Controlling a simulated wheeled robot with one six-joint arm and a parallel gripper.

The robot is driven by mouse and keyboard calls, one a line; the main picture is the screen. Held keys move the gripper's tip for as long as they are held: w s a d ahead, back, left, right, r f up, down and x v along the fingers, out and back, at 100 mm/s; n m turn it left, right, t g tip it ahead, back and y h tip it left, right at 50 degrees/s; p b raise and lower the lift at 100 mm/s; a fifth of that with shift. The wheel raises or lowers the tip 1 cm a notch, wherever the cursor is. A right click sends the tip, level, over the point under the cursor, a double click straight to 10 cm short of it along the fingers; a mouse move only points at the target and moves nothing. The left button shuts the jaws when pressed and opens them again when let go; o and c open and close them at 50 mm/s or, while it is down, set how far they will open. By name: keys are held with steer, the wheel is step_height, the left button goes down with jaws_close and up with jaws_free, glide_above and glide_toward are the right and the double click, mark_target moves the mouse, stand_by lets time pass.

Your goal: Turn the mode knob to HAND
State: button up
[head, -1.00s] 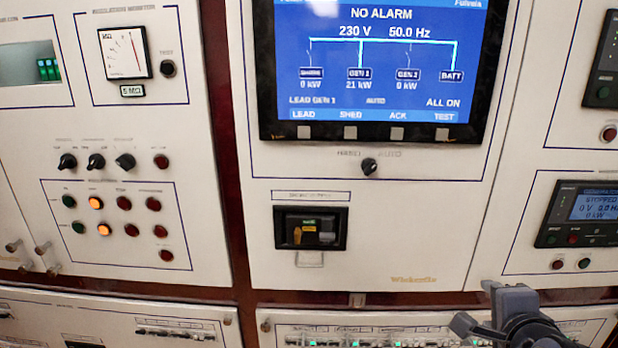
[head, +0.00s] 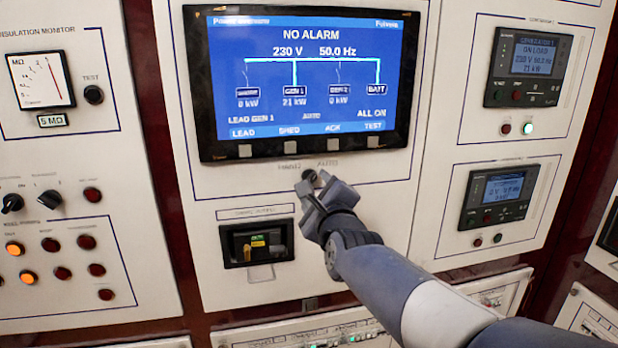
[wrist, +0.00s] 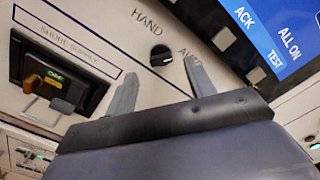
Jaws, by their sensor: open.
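The mode knob (head: 309,175) is a small black round knob on the cream panel, just below the big blue screen. In the wrist view the knob (wrist: 161,55) sits between the words HAND and AUTO; its pale mark seems to lie on the AUTO side, but it is small. My gripper (head: 318,188) is in front of the knob and partly covers it in the head view. In the wrist view my gripper (wrist: 159,72) is open, with one finger on each side of the knob's place. The knob is apart from both fingers there, slightly beyond the tips.
The blue screen (head: 305,80) stands out above the knob, with a row of buttons along its lower edge. The shore supply breaker (head: 257,243) is recessed below left. Small controllers (head: 497,196) are at the right, and other knobs and lamps at the left.

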mark_target(310, 178)
steer(key=shift+p+x, duration=0.75)
steer(key=shift+x, duration=1.95)
steer(key=c, duration=1)
